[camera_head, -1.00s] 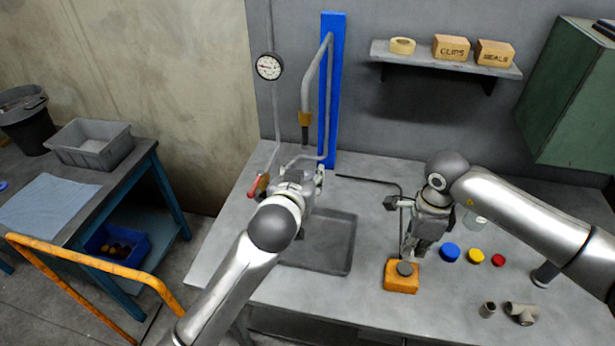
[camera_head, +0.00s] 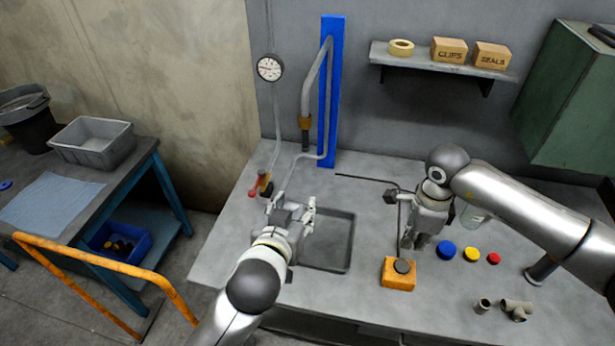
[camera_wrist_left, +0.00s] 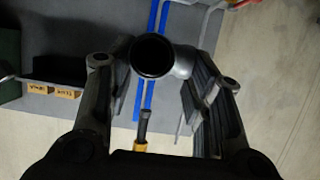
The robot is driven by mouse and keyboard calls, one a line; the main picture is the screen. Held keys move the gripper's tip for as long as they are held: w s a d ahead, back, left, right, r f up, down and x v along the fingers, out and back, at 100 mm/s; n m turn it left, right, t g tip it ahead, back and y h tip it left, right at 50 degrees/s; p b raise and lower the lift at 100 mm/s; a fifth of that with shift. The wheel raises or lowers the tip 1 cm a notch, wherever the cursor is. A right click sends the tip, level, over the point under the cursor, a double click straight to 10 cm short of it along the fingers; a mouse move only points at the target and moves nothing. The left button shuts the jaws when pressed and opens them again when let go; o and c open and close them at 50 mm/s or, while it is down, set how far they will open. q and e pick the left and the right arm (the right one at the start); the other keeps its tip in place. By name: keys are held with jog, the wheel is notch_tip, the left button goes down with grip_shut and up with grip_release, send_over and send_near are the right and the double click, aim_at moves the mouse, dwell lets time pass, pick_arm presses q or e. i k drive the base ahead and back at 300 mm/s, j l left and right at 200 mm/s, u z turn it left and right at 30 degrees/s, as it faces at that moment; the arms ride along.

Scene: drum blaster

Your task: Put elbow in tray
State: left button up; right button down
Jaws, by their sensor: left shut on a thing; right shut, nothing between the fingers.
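My left gripper (camera_head: 294,208) is shut on a grey pipe elbow (camera_wrist_left: 182,62), whose round dark opening faces the camera in the left wrist view. In the head view the elbow is hard to make out among the fingers. The gripper is over the back left part of a shallow dark grey rectangular tray (camera_head: 332,245) in the bench top. The tray's visible part is empty.
A hanging hose with a brass collar (camera_head: 305,122) runs by a blue post (camera_head: 332,90). A red-handled valve (camera_head: 259,184) stands behind the left gripper. Blue (camera_head: 446,250), yellow and red caps and grey fittings (camera_head: 515,309) lie at right. A grey bin (camera_head: 91,143) stands on the left table.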

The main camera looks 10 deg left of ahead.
aim_at(328, 241)
jog(key=k, duration=1)
